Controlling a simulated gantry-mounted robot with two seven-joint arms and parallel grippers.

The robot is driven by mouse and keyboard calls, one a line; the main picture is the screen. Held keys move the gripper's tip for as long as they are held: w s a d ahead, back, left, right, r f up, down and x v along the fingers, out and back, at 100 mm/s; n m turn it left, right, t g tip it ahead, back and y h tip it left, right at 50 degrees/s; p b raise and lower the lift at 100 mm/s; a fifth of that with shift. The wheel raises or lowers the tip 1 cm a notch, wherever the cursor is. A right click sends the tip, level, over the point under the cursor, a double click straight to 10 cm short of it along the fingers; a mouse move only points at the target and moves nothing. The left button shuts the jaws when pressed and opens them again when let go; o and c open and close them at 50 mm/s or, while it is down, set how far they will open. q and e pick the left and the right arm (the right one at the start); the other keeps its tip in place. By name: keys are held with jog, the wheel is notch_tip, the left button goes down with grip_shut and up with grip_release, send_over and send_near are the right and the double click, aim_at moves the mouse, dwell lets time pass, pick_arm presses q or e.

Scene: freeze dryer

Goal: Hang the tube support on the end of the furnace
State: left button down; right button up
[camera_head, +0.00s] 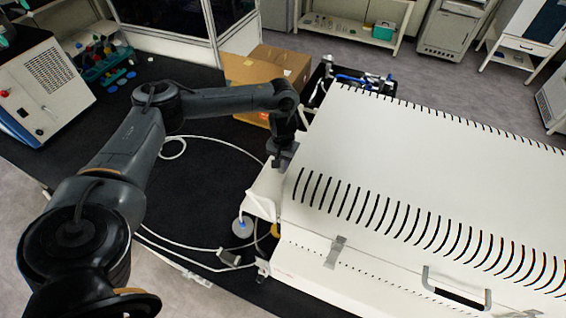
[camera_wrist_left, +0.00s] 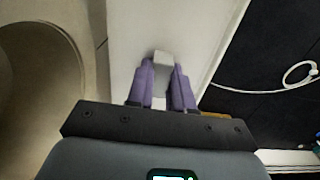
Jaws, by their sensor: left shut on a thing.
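The furnace (camera_head: 420,190) is the large white slotted box filling the right of the head view. My left gripper (camera_head: 283,158) is at its left end, near the top edge. In the left wrist view its purple fingers (camera_wrist_left: 163,85) are shut on a small pale grey tab (camera_wrist_left: 163,60), which I take to be part of the tube support. The rest of the support is hard to tell apart from the white surfaces around it. A round opening (camera_wrist_left: 40,95) shows at the left of the wrist view. My right gripper is not in view.
A cardboard box (camera_head: 268,68) stands behind my left gripper, with a black crate (camera_head: 322,80) beside it. White tubing (camera_head: 232,147) lies on the dark bench. A metal latch (camera_head: 335,251) and a handle (camera_head: 455,288) are on the furnace front.

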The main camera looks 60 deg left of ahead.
pick_arm(q)
jog(key=shift+f, duration=0.45)
dwell(0.4)
jog(key=c, duration=0.9)
grip_release()
jog(key=shift+r, duration=0.1)
